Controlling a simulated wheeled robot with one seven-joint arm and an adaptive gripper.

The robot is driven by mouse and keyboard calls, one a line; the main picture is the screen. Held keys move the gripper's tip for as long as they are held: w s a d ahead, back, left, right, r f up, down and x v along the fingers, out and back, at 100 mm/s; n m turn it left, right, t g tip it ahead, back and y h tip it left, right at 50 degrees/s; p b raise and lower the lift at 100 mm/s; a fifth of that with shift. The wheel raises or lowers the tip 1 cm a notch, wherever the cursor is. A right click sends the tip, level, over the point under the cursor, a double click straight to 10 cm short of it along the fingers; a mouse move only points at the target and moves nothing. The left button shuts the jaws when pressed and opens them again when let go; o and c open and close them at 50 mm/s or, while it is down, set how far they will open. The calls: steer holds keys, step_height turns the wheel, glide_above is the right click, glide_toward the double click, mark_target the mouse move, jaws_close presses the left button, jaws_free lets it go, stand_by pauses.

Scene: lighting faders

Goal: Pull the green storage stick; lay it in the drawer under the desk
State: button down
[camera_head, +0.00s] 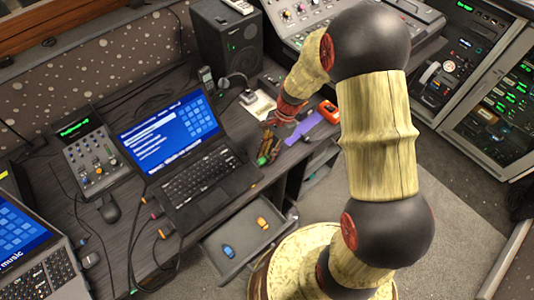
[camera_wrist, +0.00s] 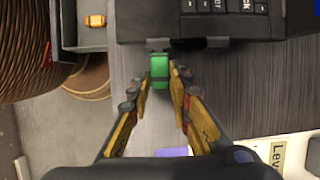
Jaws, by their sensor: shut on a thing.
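The green storage stick (camera_wrist: 159,68) is between the fingertips of my gripper (camera_wrist: 161,82), which is shut on it. Its grey end meets the side edge of the black laptop (camera_wrist: 220,28); I cannot tell how far it sits in a port. In the head view my gripper (camera_head: 267,150) is at the right edge of the laptop (camera_head: 205,180), and the stick is mostly hidden by the fingers. The drawer (camera_head: 212,238) under the desk stands open, with a blue stick (camera_head: 229,252) and an orange stick (camera_head: 262,223) inside. The drawer (camera_wrist: 82,40) also shows in the wrist view.
Orange sticks (camera_head: 156,215) and cables are at the laptop's left side. A small mixer (camera_head: 95,155), a mouse (camera_head: 109,208) and a second laptop (camera_head: 35,245) stand left. A speaker (camera_head: 228,45) is behind. A purple sheet (camera_head: 304,127) and an orange device (camera_head: 328,111) lie right.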

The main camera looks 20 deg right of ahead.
steer(key=shift+w+d, duration=0.1)
steer(key=shift+d, duration=0.05)
steer(key=shift+w+d+p, duration=0.15)
steer(key=shift+w+d, duration=0.1)
steer(key=shift+d, duration=0.4)
steer(key=shift+w+d+p, duration=0.2)
steer(key=shift+w+d, duration=0.05)
steer(key=shift+d, duration=0.35)
steer(key=shift+w+d+p, duration=0.15)
steer(key=shift+w+d, duration=0.1)
steer(key=shift+d, duration=0.4)
